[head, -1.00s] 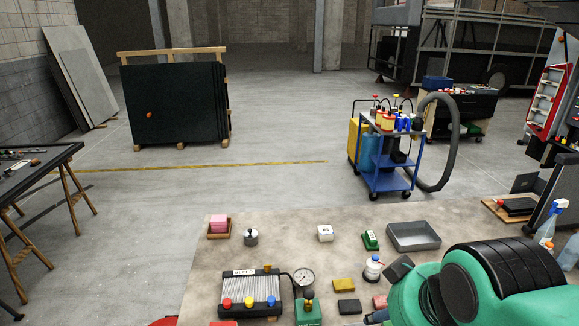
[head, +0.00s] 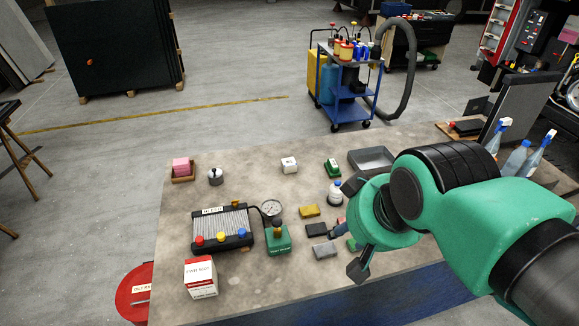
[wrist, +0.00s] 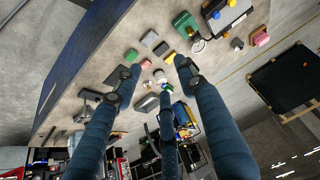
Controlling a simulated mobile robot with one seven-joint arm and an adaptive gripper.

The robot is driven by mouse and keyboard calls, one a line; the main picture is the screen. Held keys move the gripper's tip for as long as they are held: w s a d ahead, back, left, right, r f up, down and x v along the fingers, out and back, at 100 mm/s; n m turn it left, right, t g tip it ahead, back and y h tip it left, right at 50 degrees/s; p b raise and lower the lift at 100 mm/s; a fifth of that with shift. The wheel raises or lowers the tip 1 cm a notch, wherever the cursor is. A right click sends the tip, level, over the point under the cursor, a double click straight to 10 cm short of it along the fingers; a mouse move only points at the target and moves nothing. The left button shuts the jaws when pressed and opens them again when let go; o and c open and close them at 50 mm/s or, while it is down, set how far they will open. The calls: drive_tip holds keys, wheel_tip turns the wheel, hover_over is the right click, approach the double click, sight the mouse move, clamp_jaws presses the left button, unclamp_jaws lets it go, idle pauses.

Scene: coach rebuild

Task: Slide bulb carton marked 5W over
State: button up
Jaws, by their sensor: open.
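My gripper (head: 348,250) is open above the bench, well to the right of the carton and partly hidden by my green wrist. In the wrist view my gripper (wrist: 152,80) has its dark blue fingers spread and empty. I cannot make out the carton there.
A green block with a gauge (head: 278,240), a yellow block (head: 309,211) and a grey block (head: 324,250) lie between carton and gripper. A grey tray (head: 371,160) and bottles (head: 517,158) are at the right. Bare bench lies right of the carton.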

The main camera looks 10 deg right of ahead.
idle(0.4)
drive_tip(key=shift+w+r, duration=0.1)
drive_tip(key=c, duration=0.8)
drive_tip(key=shift+w+r, duration=0.15)
clamp_jaws()
drive_tip(key=w+d+r+n+g+p, duration=0.15)
drive_tip(key=w+r, duration=0.25)
drive_tip(key=w, duration=0.5)
drive_tip(key=w+r+n+p, duration=0.2)
drive_tip(key=w+r+n, duration=0.1)
drive_tip(key=w, duration=0.6)
drive_tip(key=w+d+f+n+g+p, duration=0.1)
drive_tip(key=w+d+n, duration=0.1)
drive_tip(key=w, duration=0.8)
drive_tip(key=w+d+f+n+p, duration=0.1)
drive_tip(key=w+d+f+n, duration=0.15)
drive_tip(key=w, duration=0.75)
drive_tip(key=w+d+f+n+g+p, duration=0.1)
drive_tip(key=w+d+f+n+p, duration=0.1)
drive_tip(key=w+f, duration=0.6)
drive_tip(key=w+d+f+n+g+p, duration=0.1)
drive_tip(key=w+d+f+n, duration=0.2)
drive_tip(key=w+f, duration=0.6)
drive_tip(key=w+d+f+n+g+p, duration=0.1)
drive_tip(key=w+f+n, duration=0.3)
drive_tip(key=w+f, duration=0.5)
wheel_tip(320, 180, down, 5)
drive_tip(key=shift+d+f+p, duration=0.2)
drive_tip(key=shift+d+p, duration=0.45)
drive_tip(key=shift+p, duration=0.2)
